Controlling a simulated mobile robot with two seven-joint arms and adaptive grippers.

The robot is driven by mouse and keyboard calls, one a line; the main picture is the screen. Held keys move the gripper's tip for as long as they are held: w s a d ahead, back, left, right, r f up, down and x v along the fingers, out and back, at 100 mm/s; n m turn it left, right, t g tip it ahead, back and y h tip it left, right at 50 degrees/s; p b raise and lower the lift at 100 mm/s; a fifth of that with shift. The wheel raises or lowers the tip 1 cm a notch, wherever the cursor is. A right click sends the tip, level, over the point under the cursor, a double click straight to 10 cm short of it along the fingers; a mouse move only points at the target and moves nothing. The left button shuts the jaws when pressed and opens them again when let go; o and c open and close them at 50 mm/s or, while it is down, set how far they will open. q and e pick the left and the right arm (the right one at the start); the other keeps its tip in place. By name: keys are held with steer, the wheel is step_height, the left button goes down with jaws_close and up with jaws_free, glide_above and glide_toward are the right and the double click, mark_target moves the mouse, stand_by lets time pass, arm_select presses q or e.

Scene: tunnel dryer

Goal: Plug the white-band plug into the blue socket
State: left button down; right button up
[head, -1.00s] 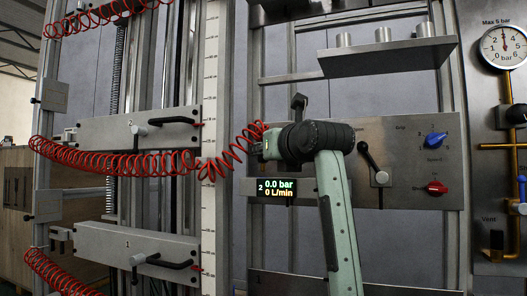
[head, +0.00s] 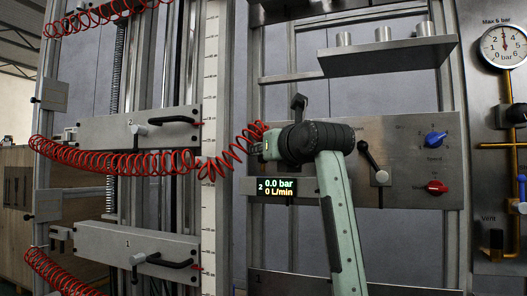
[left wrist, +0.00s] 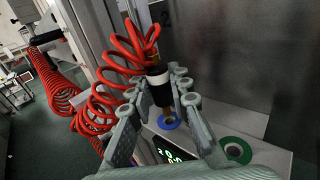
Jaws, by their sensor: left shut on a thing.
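My left gripper (left wrist: 155,95) is shut on the white-band plug (left wrist: 157,79), a dark plug with a white band and a brassy tip. A red coiled hose runs from its back end. In the left wrist view the plug's tip overlaps the blue ring of the blue socket (left wrist: 171,124); I cannot tell whether it is in the socket or just in front of it. In the head view my left gripper (head: 262,143) is at the panel above the display, and my own wrist hides the sockets and most of the plug. My right gripper is not in view.
A green-ringed socket (left wrist: 237,150) sits beside the blue one. The display (head: 277,191) reads 0.0 bar and 0 L/min. A black lever (head: 374,165), a blue knob (head: 435,139) and a red knob (head: 436,187) stand to the right. A metal shelf (head: 388,57) juts out above.

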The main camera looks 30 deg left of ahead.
arm_select(q)
steer(key=shift+f+b, duration=1)
steer(key=shift+f, duration=0.45)
steer(key=c, duration=1.3)
jaws_free()
steer(key=shift+c, duration=0.2)
steer(key=v, duration=1.2)
